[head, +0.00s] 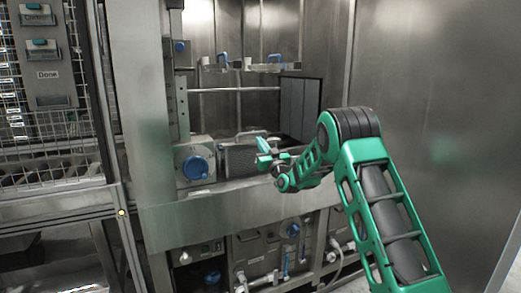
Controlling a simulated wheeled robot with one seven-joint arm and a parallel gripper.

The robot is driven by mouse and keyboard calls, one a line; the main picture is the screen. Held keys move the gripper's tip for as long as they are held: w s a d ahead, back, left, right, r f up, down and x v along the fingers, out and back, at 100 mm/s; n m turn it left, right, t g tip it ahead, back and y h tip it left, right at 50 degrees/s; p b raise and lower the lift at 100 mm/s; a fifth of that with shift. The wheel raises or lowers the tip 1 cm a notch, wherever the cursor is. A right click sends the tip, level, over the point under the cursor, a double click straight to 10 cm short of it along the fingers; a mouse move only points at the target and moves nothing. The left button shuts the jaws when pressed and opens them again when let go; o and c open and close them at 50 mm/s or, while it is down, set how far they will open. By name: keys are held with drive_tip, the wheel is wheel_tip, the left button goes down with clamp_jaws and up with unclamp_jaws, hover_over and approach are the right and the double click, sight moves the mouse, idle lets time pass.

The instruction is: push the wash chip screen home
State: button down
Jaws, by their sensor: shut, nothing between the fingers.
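A dark, finely perforated panel with a grey handle on top, which looks like the wash chip screen (240,161), sits low in the open bay of the steel machine in the head view. My green gripper (262,157) is shut and empty. It overlaps the right part of the screen in the picture; I cannot tell whether it touches it. The gripper and wrist hide part of the screen's right side. How far the screen stands out of its slot cannot be made out.
A blue knob (196,168) on a grey housing is left of the screen. A steel ledge (235,203) runs below the bay. A dark louvred panel (299,106) stands at the back right. A rail (235,90) crosses above. A wire basket (50,163) is at far left.

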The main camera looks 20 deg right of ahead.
sight(252, 153)
drive_tip(key=w+a+f, duration=0.1)
drive_tip(key=w, duration=0.5)
drive_tip(key=shift+f, duration=0.3)
drive_tip(key=shift+w, duration=0.1)
wheel_tip(252, 153, down, 8)
drive_tip(key=shift+r, duration=0.1)
idle(0.4)
drive_tip(key=shift+r, duration=0.1)
